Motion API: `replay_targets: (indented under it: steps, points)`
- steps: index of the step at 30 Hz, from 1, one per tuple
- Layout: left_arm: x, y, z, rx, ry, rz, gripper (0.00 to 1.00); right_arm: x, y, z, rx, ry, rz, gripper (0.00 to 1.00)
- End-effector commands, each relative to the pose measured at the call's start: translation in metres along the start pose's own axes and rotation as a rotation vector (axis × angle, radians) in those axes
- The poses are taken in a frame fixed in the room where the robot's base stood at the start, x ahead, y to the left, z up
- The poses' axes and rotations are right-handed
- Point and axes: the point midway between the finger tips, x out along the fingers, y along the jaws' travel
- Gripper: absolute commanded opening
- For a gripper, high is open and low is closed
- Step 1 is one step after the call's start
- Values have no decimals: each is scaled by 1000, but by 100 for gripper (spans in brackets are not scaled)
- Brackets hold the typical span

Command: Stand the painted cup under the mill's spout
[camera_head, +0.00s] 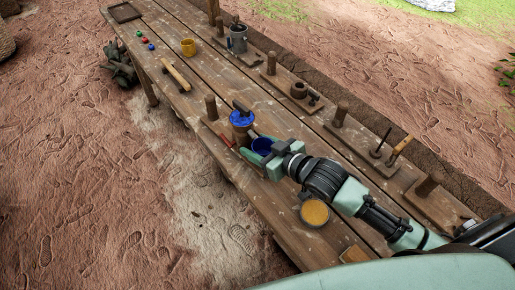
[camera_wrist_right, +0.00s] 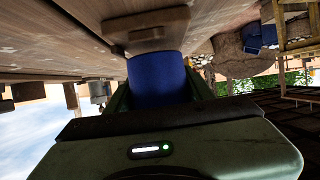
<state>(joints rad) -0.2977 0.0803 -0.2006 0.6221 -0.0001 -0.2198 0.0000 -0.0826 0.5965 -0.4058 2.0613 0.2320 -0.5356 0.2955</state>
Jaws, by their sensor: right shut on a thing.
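The painted cup (camera_head: 262,145) is blue and sits between the fingers of my right gripper (camera_head: 263,151), which is shut on it. In the right wrist view the cup (camera_wrist_right: 158,76) fills the space between the green fingers, close to a wooden block (camera_wrist_right: 140,38). I cannot tell whether the cup touches the bench. My left gripper is not in view.
A bowl of orange stuff (camera_head: 314,212) stands nearer me, beneath my arm.

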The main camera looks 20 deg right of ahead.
Motion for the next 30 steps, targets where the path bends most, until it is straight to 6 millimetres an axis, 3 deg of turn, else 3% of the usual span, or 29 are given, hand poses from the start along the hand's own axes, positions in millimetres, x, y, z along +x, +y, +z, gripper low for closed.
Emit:
replay_targets:
  steps: [3,15,16,18,30]
  points:
    - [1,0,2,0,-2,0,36,4,0,10,0,1,1,13]
    - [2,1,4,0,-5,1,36,6,0,14,0,2,0,13]
    - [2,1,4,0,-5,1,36,6,0,14,-1,2,0,61]
    - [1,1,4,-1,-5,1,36,6,0,14,-1,2,0,75]
    - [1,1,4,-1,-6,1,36,1,0,11,-1,0,0,75]
